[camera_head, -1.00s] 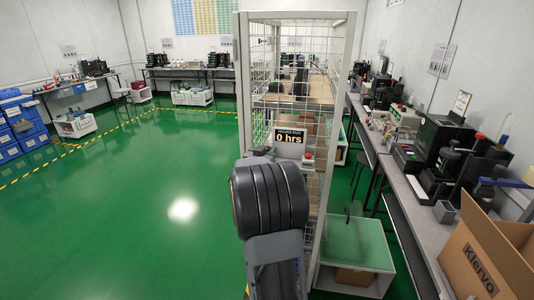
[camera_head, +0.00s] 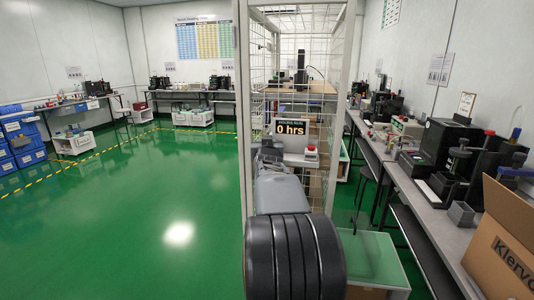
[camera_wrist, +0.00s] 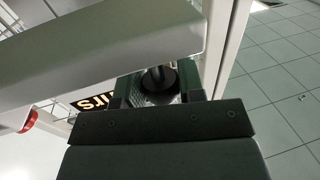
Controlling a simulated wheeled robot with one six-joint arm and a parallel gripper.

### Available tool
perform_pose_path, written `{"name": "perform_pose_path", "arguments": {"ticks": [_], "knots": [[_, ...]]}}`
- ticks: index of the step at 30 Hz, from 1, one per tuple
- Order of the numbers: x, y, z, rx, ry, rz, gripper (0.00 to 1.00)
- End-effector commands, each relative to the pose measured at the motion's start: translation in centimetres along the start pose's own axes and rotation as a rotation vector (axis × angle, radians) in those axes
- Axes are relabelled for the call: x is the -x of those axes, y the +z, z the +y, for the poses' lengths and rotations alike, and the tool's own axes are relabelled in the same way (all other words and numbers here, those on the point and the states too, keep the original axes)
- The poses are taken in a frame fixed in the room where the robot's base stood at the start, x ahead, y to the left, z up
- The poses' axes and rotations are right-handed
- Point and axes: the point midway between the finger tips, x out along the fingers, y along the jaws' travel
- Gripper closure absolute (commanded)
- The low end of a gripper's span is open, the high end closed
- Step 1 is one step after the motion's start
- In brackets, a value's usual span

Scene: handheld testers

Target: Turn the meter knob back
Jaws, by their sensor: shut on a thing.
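The meter's display (camera_head: 291,128) reads "0 hrs" in orange on black, on the side of the tall wire-mesh cage; part of it shows in the wrist view (camera_wrist: 91,101), turned over and cut off. In the wrist view a dark round knob (camera_wrist: 158,76) sits between the fingers of my gripper (camera_wrist: 160,88). My gripper is shut on it. The fingers partly cover the knob, and any marking on it cannot be made out. In the head view my own arm hides the gripper and the knob.
A pale bar (camera_wrist: 110,55) crosses close above my fingers in the wrist view. A red button (camera_head: 311,152) is beside the display. The cage (camera_head: 243,110) stands ahead, a long bench (camera_head: 405,195) runs along the right, and the green floor at left is open.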

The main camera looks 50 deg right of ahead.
Motion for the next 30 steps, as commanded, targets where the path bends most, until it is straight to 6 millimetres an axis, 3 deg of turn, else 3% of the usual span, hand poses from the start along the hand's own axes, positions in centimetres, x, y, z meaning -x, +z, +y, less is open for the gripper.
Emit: {"name": "perform_pose_path", "arguments": {"ticks": [7,8,16,25,30], "knots": [[0.0,-0.1,0.0,0.001,0.0,0.0,0.88],[0.0,-0.1,0.0,0.001,0.0,0.0,0.64],[0.0,0.0,0.1,0.001,0.002,-0.001,0.39],[0.4,0.0,0.1,0.001,0.001,-0.002,0.39],[2.6,-0.1,0.0,0.001,0.001,0.0,0.39]]}}
